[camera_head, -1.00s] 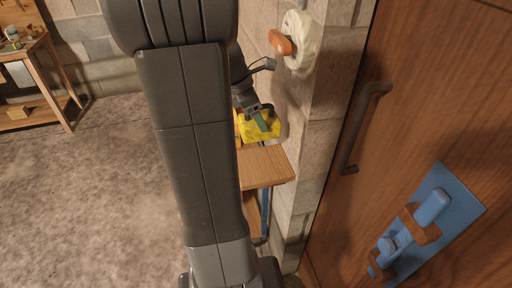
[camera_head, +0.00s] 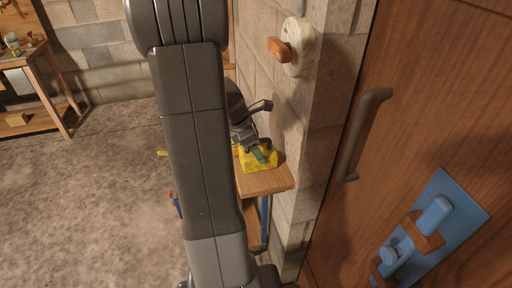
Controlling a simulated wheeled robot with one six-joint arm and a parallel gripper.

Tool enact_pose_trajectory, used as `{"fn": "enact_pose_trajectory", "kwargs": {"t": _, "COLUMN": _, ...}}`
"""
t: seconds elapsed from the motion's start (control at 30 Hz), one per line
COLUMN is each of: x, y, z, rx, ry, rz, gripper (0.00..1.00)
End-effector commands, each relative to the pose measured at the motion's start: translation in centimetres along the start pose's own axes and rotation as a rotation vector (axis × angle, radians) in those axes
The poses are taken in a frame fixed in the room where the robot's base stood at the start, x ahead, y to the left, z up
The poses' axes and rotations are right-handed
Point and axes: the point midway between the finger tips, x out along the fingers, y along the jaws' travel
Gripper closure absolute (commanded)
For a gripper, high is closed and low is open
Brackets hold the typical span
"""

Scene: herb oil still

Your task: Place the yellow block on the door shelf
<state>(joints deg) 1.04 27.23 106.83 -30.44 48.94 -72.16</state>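The yellow block (camera_head: 262,164) is at the top of a small wooden shelf (camera_head: 268,183) that stands against the block wall beside the door. It looks to be resting on or just over the shelf's top board; contact cannot be made out. My gripper (camera_head: 258,155) is at the block from above, with a greenish finger against its near face. It looks shut on the block, though the far finger is hidden. My arm covers the shelf's left part.
A wooden door (camera_head: 430,110) with a dark handle (camera_head: 363,135) and a blue bolt plate (camera_head: 420,235) fills the right. A white wall fitting with an orange knob (camera_head: 280,48) is above the shelf. A wooden workbench (camera_head: 30,85) stands far left.

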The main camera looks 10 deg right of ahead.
Motion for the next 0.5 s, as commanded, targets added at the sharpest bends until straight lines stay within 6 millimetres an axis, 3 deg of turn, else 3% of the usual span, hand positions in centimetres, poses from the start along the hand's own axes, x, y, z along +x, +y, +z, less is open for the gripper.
{"fn": "enact_pose_trajectory", "kwargs": {"t": 0.17, "x": 0.26, "y": 0.02, "z": -0.10, "rx": 0.000, "ry": 0.000, "rz": 0.001, "gripper": 0.70}}
{"fn": "enact_pose_trajectory", "kwargs": {"t": 0.2, "x": 0.34, "y": 0.00, "z": -0.14, "rx": 0.000, "ry": 0.000, "rz": 0.000, "gripper": 0.30}}
{"fn": "enact_pose_trajectory", "kwargs": {"t": 0.3, "x": 0.26, "y": -0.01, "z": -0.11, "rx": 0.000, "ry": 0.000, "rz": 0.000, "gripper": 0.11}}
{"fn": "enact_pose_trajectory", "kwargs": {"t": 0.5, "x": 0.24, "y": 0.00, "z": -0.10, "rx": 0.000, "ry": 0.000, "rz": 0.000, "gripper": 0.10}}
